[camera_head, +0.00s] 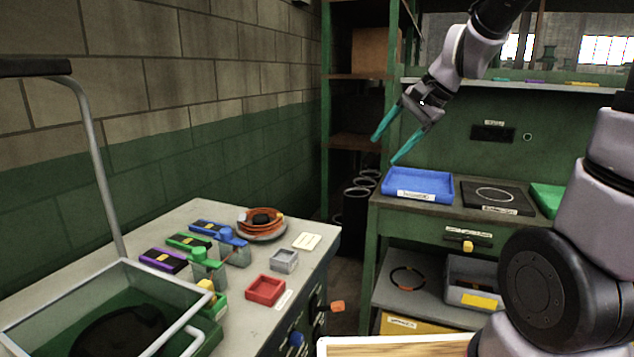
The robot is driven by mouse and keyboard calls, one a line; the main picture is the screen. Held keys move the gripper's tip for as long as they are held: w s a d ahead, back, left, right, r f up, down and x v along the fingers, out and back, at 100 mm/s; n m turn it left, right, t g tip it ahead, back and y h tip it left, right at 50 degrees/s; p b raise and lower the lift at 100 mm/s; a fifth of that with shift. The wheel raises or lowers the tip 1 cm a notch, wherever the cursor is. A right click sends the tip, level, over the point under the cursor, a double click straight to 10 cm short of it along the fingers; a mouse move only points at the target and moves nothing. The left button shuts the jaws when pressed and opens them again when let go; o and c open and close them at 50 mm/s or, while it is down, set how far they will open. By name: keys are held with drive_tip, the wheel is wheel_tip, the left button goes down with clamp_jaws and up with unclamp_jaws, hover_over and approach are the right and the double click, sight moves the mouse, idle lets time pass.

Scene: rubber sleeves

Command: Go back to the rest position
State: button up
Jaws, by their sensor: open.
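My gripper (401,147) has two long teal fingers that stand apart, with nothing between them. It hangs in the air at the upper middle of the head view, pointing down and to the left. In the picture it is above and left of the blue tray (418,186) on the green workbench. My arm reaches it from the upper right.
The green workbench (375,212) also carries a dark plate with a ring (495,195) and a green tray (547,200). At left, a grey table (233,292) holds coloured blocks, a red box (265,289) and an orange coil (261,221). A wire-handled cart (95,180) stands in front.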

drive_tip(key=s+d+r+n+t+h, duration=0.1)
drive_tip(key=s+d+r+n+h, duration=0.1)
drive_tip(key=s, duration=0.5)
drive_tip(key=s+d+r+n+t+h, duration=0.2)
drive_tip(key=s+d+r, duration=0.3)
drive_tip(key=s+d, duration=0.1)
drive_tip(key=shift+s+d+r+n, duration=0.25)
drive_tip(key=shift+s+d+n, duration=0.05)
drive_tip(key=shift+s+d, duration=0.1)
